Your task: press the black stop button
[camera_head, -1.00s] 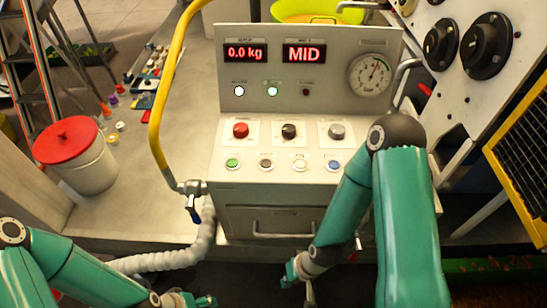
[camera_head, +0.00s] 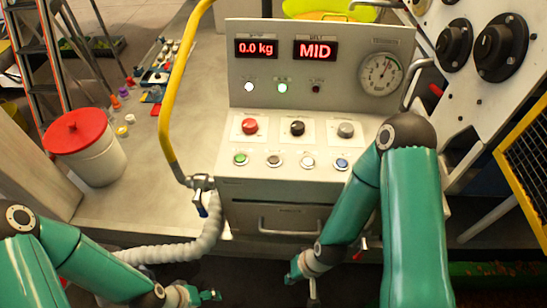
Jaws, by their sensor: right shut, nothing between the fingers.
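The grey control panel (camera_head: 228,178) stands ahead of me. A black knob-like button (camera_head: 297,128) sits in the upper row between a red one (camera_head: 250,126) and a grey one (camera_head: 346,130). The small labels are too blurred to read. My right gripper (camera_head: 295,270) is shut and empty, low in front of the panel and apart from the buttons. My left gripper (camera_head: 208,297) is at the bottom edge; its jaws are unclear.
A white bucket with red lid (camera_head: 95,160) stands left. A yellow-framed mesh (camera_head: 528,150) is at right.

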